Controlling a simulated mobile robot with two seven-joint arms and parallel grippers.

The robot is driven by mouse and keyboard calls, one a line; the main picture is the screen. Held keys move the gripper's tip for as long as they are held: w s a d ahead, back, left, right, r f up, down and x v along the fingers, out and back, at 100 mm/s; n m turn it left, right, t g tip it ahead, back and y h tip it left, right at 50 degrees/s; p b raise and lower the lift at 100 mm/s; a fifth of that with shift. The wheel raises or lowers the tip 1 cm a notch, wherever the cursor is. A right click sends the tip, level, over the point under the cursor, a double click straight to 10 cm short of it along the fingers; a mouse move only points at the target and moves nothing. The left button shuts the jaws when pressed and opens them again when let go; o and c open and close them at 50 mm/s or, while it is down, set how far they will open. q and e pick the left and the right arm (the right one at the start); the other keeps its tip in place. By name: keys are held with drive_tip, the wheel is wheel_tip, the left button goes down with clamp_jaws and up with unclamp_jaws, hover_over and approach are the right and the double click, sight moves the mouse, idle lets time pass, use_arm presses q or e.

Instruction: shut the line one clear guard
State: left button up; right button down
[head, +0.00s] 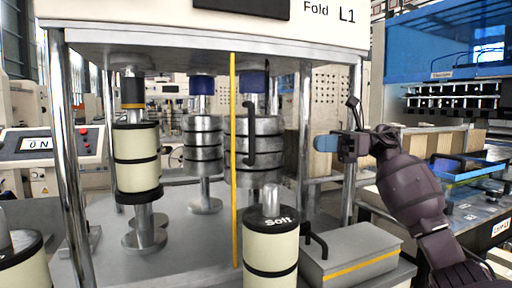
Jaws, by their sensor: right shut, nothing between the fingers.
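The line one machine carries a white header marked "Fold L1" (330,12). Its clear guard shows mainly as a vertical yellow edge strip (233,160) in the middle of the head view, with a black handle (251,132) just right of it. The pane is see-through, so its outline and how far it stands open are hard to tell. My right gripper (322,144) is shut and empty, with blue fingertips pointing left. It is right of the handle and apart from it in the picture, near the machine's right post. My left gripper is out of view.
A cream roller marked "Soft" (270,250) and a grey box (350,252) with a black handle stand in front. A blue-covered machine (440,45) is at right.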

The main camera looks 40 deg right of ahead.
sight(265, 145)
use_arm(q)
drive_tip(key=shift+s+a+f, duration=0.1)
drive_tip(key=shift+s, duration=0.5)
use_arm(e)
drive_tip(key=x, duration=1.4)
drive_tip(key=shift+s, duration=0.15)
